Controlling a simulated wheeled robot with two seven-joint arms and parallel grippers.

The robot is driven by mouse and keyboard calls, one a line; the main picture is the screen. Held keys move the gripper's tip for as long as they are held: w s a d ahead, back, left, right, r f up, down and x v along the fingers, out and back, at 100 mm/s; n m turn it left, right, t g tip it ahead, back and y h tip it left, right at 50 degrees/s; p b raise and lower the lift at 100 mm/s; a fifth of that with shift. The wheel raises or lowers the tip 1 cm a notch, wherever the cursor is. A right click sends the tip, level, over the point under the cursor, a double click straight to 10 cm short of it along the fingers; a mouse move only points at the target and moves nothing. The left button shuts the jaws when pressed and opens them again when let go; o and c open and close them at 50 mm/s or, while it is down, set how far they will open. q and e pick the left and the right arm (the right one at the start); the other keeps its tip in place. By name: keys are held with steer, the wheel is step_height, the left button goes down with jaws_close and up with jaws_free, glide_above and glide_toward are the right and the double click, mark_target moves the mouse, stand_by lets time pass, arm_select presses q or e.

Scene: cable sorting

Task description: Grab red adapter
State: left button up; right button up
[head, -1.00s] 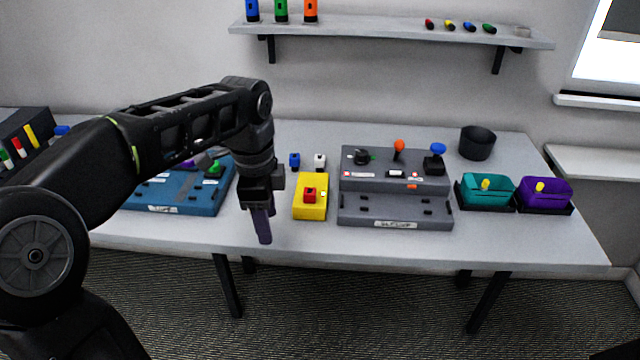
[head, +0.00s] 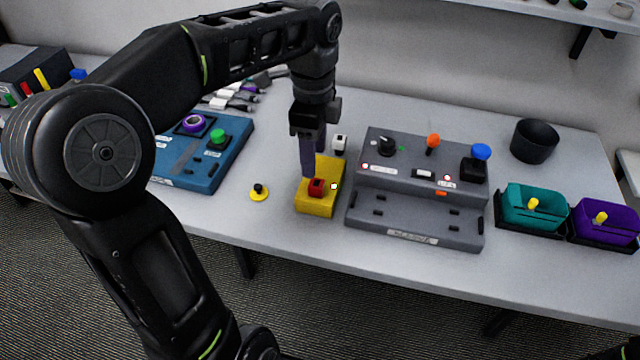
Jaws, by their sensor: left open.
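The red adapter (head: 317,187) is a small red block with a dark opening, sitting on top of the yellow box (head: 316,208) near the middle of the table. My left gripper (head: 313,168) points down just above and behind the red adapter. Its fingers are open, and one finger ends close to the adapter's back left side; whether it touches I cannot tell. The fingers hide part of the yellow box. My right gripper is not in view.
A white block (head: 339,143) stands behind the yellow box. A grey control panel (head: 418,215) stands close on its right. Teal (head: 521,213) and purple (head: 597,225) bins are at far right.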

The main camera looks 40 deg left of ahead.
mark_target(317, 183)
arm_select(q)
steer(key=shift+w+f, duration=0.1)
steer(key=shift+f, duration=1.2)
steer(key=shift+w+d+f, duration=0.1)
steer(key=shift+w+f, duration=0.05)
steer(key=shift+f, duration=2.5)
jaws_close()
